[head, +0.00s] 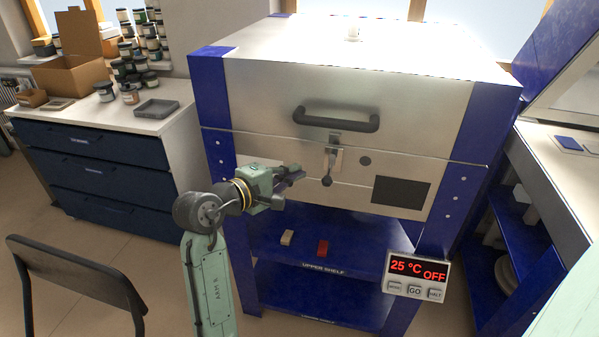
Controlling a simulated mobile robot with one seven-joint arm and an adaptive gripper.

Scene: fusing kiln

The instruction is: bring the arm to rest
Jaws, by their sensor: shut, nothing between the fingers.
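My gripper (297,176) is at the end of my pale green arm, in front of the lower front of the kiln (270,90). Its fingers are together and hold nothing. They appear close to the kiln front, below and left of the latch (331,165); whether they touch it I cannot tell. The kiln lid is down, with a dark bar handle (336,121) across its front. The controller (415,276) reads 25 °C and OFF.
Below the kiln, the upper shelf (350,262) holds a beige block (287,238) and a red block (322,247). A chair (75,265) stands front left. A drawer cabinet (95,165) with jars and a cardboard box (72,75) is back left. A counter (560,170) bounds the right.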

